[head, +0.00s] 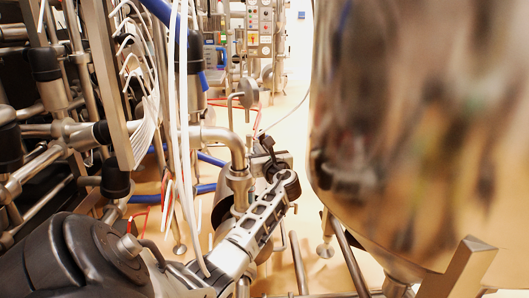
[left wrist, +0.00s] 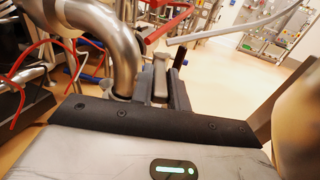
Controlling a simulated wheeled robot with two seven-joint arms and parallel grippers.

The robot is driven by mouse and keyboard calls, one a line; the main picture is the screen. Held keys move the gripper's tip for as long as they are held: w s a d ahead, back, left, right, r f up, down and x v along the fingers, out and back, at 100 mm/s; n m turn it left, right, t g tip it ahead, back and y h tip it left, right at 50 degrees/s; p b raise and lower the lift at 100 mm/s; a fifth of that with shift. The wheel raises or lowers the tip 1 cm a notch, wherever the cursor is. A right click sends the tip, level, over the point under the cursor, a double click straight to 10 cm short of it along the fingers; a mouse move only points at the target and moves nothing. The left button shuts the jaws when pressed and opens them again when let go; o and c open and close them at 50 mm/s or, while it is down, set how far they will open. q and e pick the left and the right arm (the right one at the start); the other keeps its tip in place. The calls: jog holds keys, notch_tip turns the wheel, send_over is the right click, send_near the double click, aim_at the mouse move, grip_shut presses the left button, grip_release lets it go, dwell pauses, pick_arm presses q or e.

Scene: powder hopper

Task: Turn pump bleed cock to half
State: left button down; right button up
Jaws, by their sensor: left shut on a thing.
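My left gripper (head: 277,168) reaches in from the lower left of the head view to the fittings beside a bent steel pipe (head: 236,150). Its fingers also show at the middle of the left wrist view (left wrist: 165,88), close together and shut on a small upright grey part, the pump bleed cock's handle (left wrist: 160,76). The fingers hide much of the handle, and its exact turn angle cannot be told. A black piece shows just above the fingertips in the head view. The bent pipe stands left of the fingers in the left wrist view. My right gripper is not in view.
A large shiny steel vessel (head: 415,130) fills the right side. Dense pipes and a steel upright (head: 108,80) crowd the left. White cables (head: 178,120) hang in front of my left arm. Control panels (head: 260,28) stand behind; pale floor (head: 287,110) is partly clear.

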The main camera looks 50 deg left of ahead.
pick_arm(q)
jog(key=shift+f, duration=0.1)
jog(key=c, duration=1.4)
grip_release()
jog(key=shift+o, duration=0.2)
jog(key=shift+d, duration=0.1)
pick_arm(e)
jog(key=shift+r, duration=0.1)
